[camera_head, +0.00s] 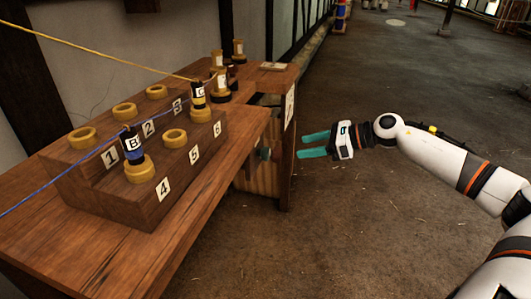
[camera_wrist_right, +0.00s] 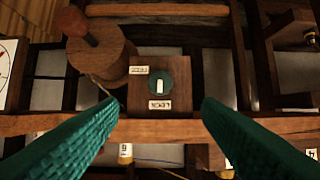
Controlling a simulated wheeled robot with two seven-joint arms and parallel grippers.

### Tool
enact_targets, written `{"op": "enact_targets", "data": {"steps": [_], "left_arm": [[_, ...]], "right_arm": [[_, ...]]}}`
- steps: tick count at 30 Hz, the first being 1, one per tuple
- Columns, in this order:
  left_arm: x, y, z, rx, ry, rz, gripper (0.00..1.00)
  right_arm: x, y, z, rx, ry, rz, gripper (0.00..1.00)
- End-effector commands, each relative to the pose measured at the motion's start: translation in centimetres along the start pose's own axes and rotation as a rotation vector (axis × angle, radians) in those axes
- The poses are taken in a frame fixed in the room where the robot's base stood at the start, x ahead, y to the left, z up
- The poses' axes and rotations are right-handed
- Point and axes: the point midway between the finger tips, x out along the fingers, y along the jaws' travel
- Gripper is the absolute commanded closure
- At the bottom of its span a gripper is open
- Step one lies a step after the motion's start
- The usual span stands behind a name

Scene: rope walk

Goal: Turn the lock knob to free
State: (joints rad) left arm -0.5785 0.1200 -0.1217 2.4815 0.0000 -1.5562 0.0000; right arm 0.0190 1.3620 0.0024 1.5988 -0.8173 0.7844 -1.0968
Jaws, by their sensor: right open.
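The lock knob (camera_wrist_right: 159,82) shows in the right wrist view as a small dark teal disc on a square wooden block. Its white mark stands upright in the picture, in line with the lower label (camera_wrist_right: 160,104). Another small label (camera_wrist_right: 139,70) sits at the knob's upper left; both look upside down and are hard to read. My right gripper (camera_wrist_right: 160,125) is open and empty, its teal fingers apart on either side below the knob, not touching it. In the head view my right gripper (camera_head: 314,145) points left at the bench's end. My left gripper is out of view.
A wooden drum with a brown handle (camera_wrist_right: 100,58) stands left of the knob in the wrist view. The wooden bench (camera_head: 215,170) carries a stepped, numbered rack (camera_head: 100,185) with several bobbins and rings. Blue and yellow cords cross it. Open floor lies right.

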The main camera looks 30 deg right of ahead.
Motion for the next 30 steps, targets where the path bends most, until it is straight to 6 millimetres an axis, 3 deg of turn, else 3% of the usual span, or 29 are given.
{"op": "enact_targets", "data": {"steps": [7, 21, 30], "left_arm": [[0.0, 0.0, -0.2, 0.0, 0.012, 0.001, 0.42], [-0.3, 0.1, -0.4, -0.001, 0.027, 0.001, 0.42], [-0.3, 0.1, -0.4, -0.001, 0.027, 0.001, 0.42]], "right_arm": [[2.4, -0.1, -0.5, -0.003, 0.007, -0.002, 0.41], [10.2, 0.0, -0.2, 0.004, 0.005, -0.001, 0.41], [11.3, 0.0, -0.2, 0.002, 0.002, -0.001, 0.41]]}}
